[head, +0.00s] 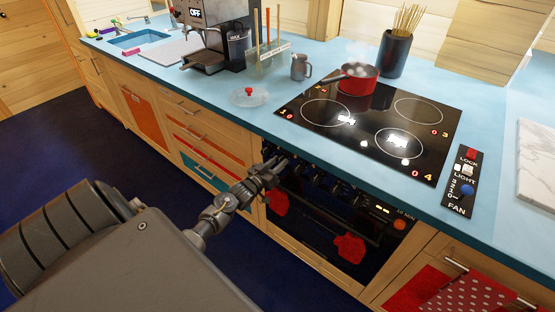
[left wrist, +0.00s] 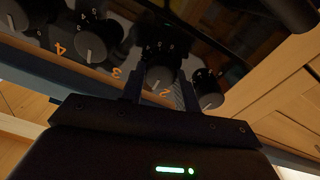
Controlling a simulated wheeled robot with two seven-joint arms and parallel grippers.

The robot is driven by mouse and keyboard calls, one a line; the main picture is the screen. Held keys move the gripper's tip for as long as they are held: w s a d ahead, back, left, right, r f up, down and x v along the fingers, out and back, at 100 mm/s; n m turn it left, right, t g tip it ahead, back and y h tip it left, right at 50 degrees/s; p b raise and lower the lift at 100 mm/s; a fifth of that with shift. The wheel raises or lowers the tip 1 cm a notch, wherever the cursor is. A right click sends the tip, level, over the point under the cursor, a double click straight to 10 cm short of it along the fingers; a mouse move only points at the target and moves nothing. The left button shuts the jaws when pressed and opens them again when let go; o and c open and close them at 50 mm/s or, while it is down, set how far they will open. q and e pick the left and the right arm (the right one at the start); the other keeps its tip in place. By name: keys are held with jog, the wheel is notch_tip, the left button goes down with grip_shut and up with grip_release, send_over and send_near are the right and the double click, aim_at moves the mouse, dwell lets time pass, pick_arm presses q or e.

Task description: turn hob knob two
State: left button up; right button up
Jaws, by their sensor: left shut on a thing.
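Hob knob two (left wrist: 160,66) is a dark round knob with a pale pointer line, above an orange "2" on the panel in the left wrist view. My left gripper (left wrist: 160,88) has one finger on each side of it and is shut on it. In the head view my left gripper (head: 274,166) is at the left end of the knob row on the oven front, and it hides the knob it holds. Knob three (left wrist: 98,42) stands to the left in the wrist view, and another knob (left wrist: 207,90) is close to the right finger. My right gripper is out of view.
The black hob (head: 370,120) carries a steaming red pot (head: 357,80) at its back left. A glass lid with a red knob (head: 249,96) lies left of it. The oven door (head: 325,225) and handle are below the knobs. Blue floor (head: 120,150) is clear at left.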

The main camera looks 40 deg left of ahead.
pick_arm(q)
jog(key=o, duration=1)
jog(key=shift+c, duration=0.2)
jog(key=shift+s, duration=0.1)
jog(key=s+b, duration=0.1)
jog(key=s, duration=0.9)
jog(key=shift+s+f, duration=0.2)
jog(key=shift+s, duration=0.1)
jog(key=shift+a, duration=0.1)
